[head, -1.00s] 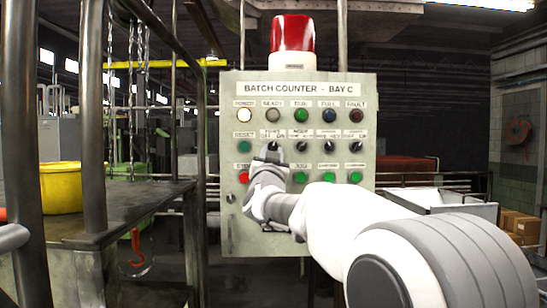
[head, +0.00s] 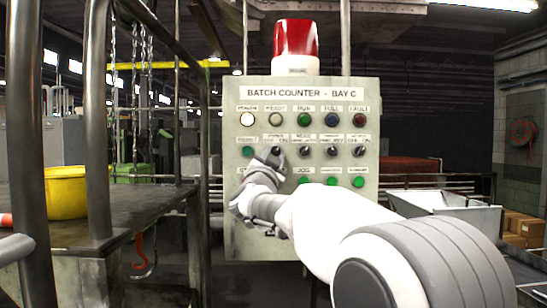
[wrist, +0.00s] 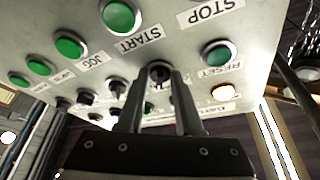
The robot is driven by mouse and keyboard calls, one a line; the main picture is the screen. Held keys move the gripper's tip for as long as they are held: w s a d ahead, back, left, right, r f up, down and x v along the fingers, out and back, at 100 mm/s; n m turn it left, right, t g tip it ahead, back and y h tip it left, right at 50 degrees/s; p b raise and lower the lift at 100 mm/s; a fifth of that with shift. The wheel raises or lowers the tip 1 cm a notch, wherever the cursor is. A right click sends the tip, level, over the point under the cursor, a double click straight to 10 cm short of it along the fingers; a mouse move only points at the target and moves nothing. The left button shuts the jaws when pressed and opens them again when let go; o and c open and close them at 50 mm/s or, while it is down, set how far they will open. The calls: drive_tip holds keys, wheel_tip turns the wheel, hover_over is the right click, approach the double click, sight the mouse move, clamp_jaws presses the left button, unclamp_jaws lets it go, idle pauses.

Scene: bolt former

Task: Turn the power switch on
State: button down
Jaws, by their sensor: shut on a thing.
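The power switch is a small dark rotary knob in the second row of the panel, right of the green reset button (head: 247,152). In the head view my gripper (head: 273,157) covers most of it. In the wrist view the knob (wrist: 159,71) sits between my fingertips (wrist: 160,82), and the two fingers are shut on it. Which way its pointer faces is hidden. The white power lamp (head: 247,119) at the panel's top left looks bright, and it glows in the wrist view (wrist: 222,92).
The grey panel (head: 300,226) carries several other knobs and buttons, with the mode knob (head: 304,152) close on the right. A red beacon (head: 295,40) stands on top. At left are a metal rail and a bench with a yellow tub (head: 66,190).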

drive_tip(key=c, duration=0.6)
unclamp_jaws()
drive_tip(key=b+v, duration=0.3)
drive_tip(key=v, duration=1.4)
drive_tip(key=shift+s, duration=0.2)
drive_tip(key=shift+a, duration=0.1)
